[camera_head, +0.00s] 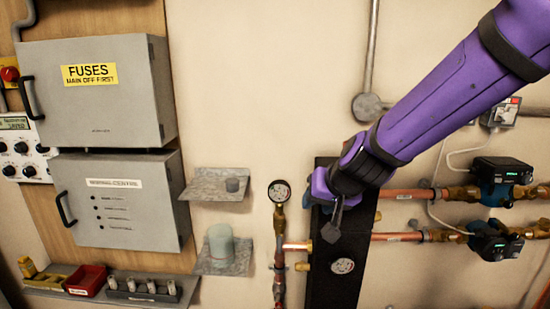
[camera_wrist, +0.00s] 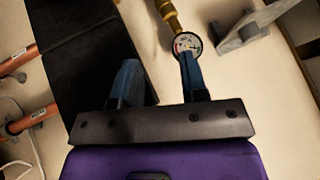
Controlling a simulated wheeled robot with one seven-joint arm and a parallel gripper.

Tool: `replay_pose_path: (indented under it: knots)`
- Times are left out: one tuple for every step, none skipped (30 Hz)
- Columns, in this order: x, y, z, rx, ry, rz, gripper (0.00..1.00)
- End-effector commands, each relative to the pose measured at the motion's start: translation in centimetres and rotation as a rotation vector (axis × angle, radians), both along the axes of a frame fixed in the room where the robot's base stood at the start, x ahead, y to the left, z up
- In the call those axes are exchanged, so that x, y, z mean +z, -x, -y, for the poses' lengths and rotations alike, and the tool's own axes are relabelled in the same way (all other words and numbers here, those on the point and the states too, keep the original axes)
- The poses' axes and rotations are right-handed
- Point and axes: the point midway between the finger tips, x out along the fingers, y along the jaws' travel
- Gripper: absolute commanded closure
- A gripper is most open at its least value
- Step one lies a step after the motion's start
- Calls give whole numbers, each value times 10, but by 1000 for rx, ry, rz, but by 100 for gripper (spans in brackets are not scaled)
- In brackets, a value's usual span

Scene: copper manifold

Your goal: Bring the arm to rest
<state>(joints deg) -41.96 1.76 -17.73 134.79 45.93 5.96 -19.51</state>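My purple arm reaches in from the upper right in the head view, and my gripper (camera_head: 332,222) is in front of the black manifold panel (camera_head: 338,278). In the wrist view the two blue fingers of my gripper (camera_wrist: 158,68) stand well apart with nothing held between them. Behind the fingers are the black panel (camera_wrist: 82,62) and pale wall. A round pressure gauge (camera_wrist: 186,44) shows just beyond the tip of the right finger. I cannot tell how far the fingers are from the panel or gauge.
Copper pipes (camera_head: 405,194) with valves and blue-black actuators (camera_head: 500,172) run right of the panel. A pressure gauge (camera_head: 279,191) stands left of it. Small grey shelves (camera_head: 205,192) and two grey boxes (camera_head: 90,90) project from the wall further left. Bare wall lies above the gauge.

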Motion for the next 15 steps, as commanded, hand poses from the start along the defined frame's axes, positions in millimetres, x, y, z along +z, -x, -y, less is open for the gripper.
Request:
replay_pose_path:
  knots:
    - [15, 7, 14, 9, -19, -1, 60]
    - [22, 12, 20, 17, -25, -4, 60]
    - [30, 19, 29, 27, -32, -10, 60]
    - [37, 24, 36, 36, -34, -13, 60]
    - [43, 30, 42, 44, -37, -16, 60]
    - [51, 38, 51, 52, -37, -20, 60]
    - [56, 44, 58, 59, -35, -24, 60]
    - [61, 51, 65, 64, -34, -27, 60]
    - [67, 60, 75, 70, -28, -31, 60]
    - [72, 67, 81, 74, -21, -33, 60]
    - [77, 74, 88, 77, -14, -34, 60]
    - [82, 84, 98, 80, -2, -39, 60]
    - [85, 92, 105, 80, 9, -42, 60]
    - [88, 100, 111, 80, 21, -45, 60]
    - [93, 110, 121, 79, 38, -49, 60]
